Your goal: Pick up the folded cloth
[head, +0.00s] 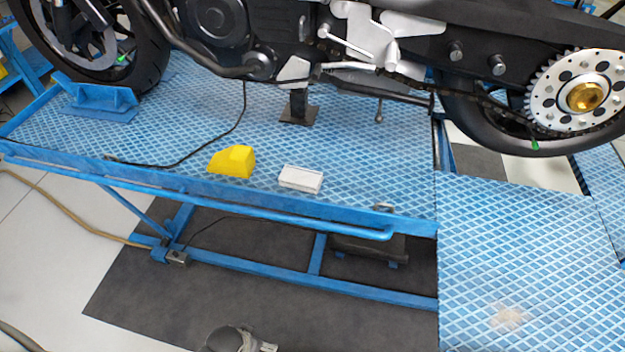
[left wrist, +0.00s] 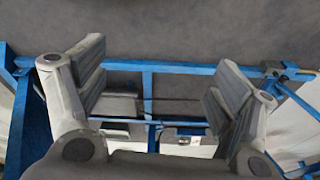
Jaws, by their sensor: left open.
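A small white, flat, box-like piece (head: 301,179) lies on the blue lift platform near its front edge; it may be the folded cloth, but I cannot tell for sure. A yellow angular piece (head: 231,162) sits just left of it, apart from it. In the left wrist view my left gripper (left wrist: 155,88) is open, with nothing between its fingers, facing the dark floor mat and the lift's blue frame. A grey part of my arm shows at the bottom edge of the head view, well in front of the white piece. My right gripper is not in view.
The blue lift platform (head: 370,195) carries a motorcycle (head: 225,30), whose engine and chain overhang it. A thin black cable (head: 205,150) runs to the platform's left. A blue rail (head: 250,207) runs along the front. The dark mat (head: 240,305) in front is mostly clear.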

